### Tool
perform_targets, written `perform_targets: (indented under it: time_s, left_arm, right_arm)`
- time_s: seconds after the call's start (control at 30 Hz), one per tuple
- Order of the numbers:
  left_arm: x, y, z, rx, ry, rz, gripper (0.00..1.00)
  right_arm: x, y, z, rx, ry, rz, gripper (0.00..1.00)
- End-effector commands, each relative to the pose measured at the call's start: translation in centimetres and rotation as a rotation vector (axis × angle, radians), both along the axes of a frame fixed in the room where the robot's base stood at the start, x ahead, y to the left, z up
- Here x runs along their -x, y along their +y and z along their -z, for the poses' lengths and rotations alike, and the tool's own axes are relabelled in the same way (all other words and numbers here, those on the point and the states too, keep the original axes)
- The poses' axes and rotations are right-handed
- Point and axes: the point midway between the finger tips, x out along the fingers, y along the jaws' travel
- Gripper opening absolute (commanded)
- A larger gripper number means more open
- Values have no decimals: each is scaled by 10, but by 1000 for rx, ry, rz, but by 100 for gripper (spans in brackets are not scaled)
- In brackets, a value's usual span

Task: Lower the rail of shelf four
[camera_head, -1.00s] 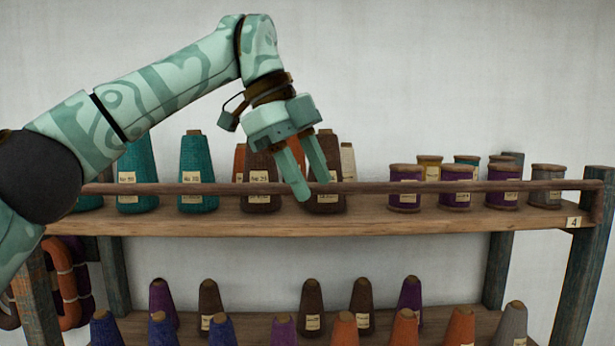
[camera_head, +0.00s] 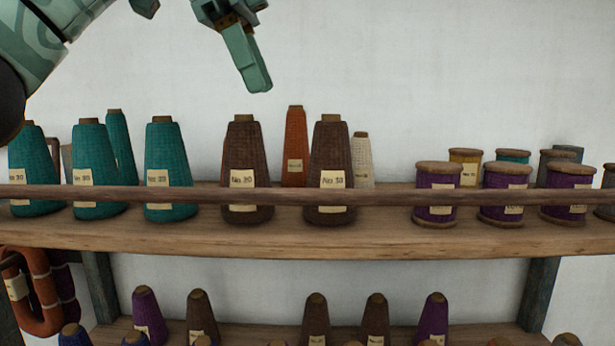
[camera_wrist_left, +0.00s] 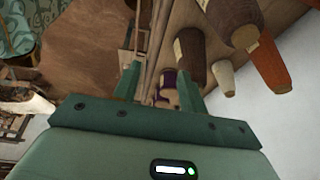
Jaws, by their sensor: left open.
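The brown wooden rail (camera_head: 380,198) runs level across the front of the upper shelf (camera_head: 330,238), in front of the cones and spools. In the head view the number label seen earlier at the shelf's right end is out of frame. My left gripper (camera_head: 258,85) hangs above the shelf and the rail, against the white wall, apart from both. In the left wrist view its two fingers (camera_wrist_left: 160,82) are spread with nothing held between them. The rail and shelf edge pass beyond the fingers there. My right gripper is not in view.
Teal cones (camera_head: 168,165), brown cones (camera_head: 243,165), an orange cone (camera_head: 295,140) and a pale cone (camera_head: 362,160) stand behind the rail. Purple spools (camera_head: 437,190) stand to the right. A lower shelf (camera_head: 260,335) holds more cones. The wall above the right side is clear.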

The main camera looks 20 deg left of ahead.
Motion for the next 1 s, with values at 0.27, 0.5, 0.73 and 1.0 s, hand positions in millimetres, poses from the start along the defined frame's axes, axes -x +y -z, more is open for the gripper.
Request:
perform_targets:
  time_s: [0.27,0.5,0.73,1.0]
  left_arm:
    - [-10,-22,60,1,1,7,42]
    - [-19,-42,111,2,-1,3,42]
    - [-24,-51,134,3,-3,2,42]
    - [-25,-53,138,3,-4,0,42]
  right_arm:
    - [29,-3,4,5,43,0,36]
    - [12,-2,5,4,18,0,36]
    - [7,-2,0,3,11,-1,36]
    - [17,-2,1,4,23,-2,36]
